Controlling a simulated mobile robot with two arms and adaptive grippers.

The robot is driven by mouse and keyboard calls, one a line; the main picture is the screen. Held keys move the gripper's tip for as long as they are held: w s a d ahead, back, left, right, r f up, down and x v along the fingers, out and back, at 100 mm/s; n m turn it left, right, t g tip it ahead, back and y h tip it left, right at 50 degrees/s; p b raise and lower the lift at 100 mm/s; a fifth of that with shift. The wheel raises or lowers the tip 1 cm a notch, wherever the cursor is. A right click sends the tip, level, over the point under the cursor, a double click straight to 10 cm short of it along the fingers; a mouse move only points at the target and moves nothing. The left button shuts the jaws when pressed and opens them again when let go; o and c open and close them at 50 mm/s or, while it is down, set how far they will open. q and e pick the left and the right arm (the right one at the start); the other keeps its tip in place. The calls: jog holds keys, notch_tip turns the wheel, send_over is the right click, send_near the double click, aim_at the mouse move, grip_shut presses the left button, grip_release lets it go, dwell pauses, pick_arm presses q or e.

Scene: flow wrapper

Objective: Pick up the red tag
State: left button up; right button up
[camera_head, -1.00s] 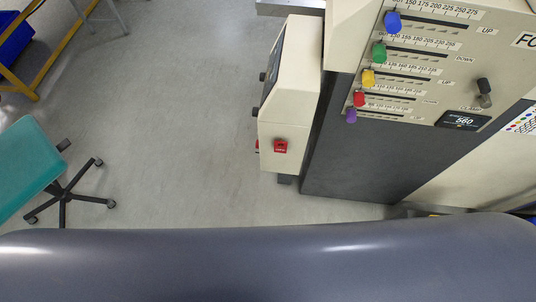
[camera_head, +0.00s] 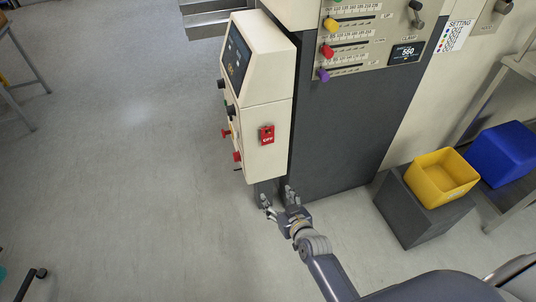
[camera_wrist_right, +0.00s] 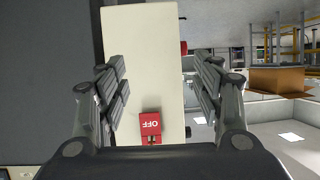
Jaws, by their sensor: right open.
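The red tag (camera_head: 267,135) marked "OFF" hangs on the cream side face of the control box. It also shows in the right wrist view (camera_wrist_right: 150,125), low between the fingers. My right gripper (camera_head: 278,194) is open and empty, below the tag in the head view. In the right wrist view its two fingers (camera_wrist_right: 155,90) stand wide apart on either side of the cream panel, and nothing touches the tag. My left gripper is not in view.
The control box (camera_head: 268,75) juts out from the grey and cream machine (camera_head: 345,115). A yellow bin (camera_head: 440,178) stands on a dark block (camera_head: 420,215) at right, with a blue bin (camera_head: 505,150) behind.

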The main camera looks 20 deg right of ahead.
aim_at(269, 133)
jog(key=w+d+r+t+b, duration=0.2)
jog(key=w+r+t+b, duration=0.3)
jog(key=r, duration=0.7)
jog(key=shift+m+h, duration=0.3)
jog(key=shift+h, duration=0.1)
jog(key=w, duration=0.3)
jog(key=w+r+b, duration=0.1)
jog(key=w, duration=0.5)
jog(key=shift+w+a+r+b, duration=0.15)
jog(key=shift+w+b, duration=0.15)
jog(key=shift+b, duration=0.05)
jog(key=shift+w, duration=0.5)
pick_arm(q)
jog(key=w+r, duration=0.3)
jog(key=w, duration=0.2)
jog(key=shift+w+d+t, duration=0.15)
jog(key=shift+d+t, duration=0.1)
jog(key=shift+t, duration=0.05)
pick_arm(e)
jog(key=c, duration=0.9)
